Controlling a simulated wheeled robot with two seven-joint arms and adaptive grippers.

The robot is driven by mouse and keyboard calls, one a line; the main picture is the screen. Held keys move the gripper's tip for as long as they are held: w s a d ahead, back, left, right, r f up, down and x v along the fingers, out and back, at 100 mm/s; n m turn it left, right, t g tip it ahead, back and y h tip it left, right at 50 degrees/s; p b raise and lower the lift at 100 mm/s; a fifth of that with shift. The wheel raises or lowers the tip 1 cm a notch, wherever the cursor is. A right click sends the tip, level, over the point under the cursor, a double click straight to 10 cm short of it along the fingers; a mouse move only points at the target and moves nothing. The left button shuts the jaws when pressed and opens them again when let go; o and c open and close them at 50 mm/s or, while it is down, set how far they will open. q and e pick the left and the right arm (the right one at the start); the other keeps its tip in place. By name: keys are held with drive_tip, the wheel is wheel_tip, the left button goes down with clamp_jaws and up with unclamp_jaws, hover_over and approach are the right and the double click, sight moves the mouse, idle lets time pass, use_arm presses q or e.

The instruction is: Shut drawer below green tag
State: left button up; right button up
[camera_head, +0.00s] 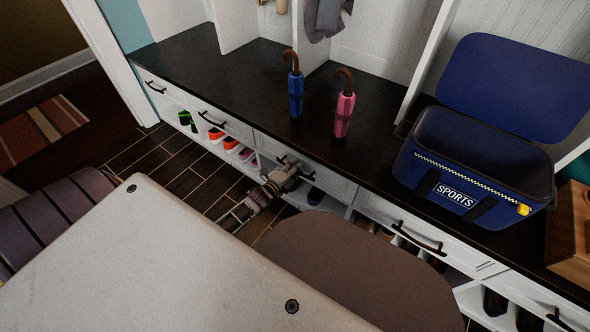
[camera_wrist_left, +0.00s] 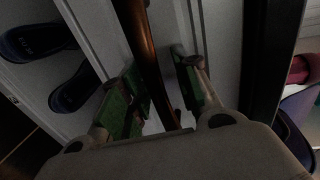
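The bench front holds a row of white drawers with dark handles. My left gripper (camera_head: 287,172) is at the middle drawer (camera_head: 335,185), beside its handle. In the left wrist view, the fingers of my left gripper (camera_wrist_left: 167,88) stand apart on either side of a dark brown bar (camera_wrist_left: 142,45), which appears to be the handle. Gaps show beside the bar, so the fingers do not look closed on it. I cannot tell how far this drawer stands out. No green tag is clearly visible. My right gripper is not in view.
A blue umbrella (camera_head: 296,93), a pink umbrella (camera_head: 344,115) and an open blue sports bag (camera_head: 470,165) stand on the black bench top (camera_head: 215,70). Shoes (camera_head: 231,144) fill cubbies below the drawers.

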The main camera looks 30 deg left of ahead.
use_arm(q)
drive_tip(key=shift+s, duration=0.1)
drive_tip(key=d+v, duration=0.1)
drive_tip(key=v, duration=1.1)
drive_tip(key=shift+a, duration=0.5)
drive_tip(key=shift+r, duration=0.1)
idle(0.6)
drive_tip(key=shift+d, duration=0.1)
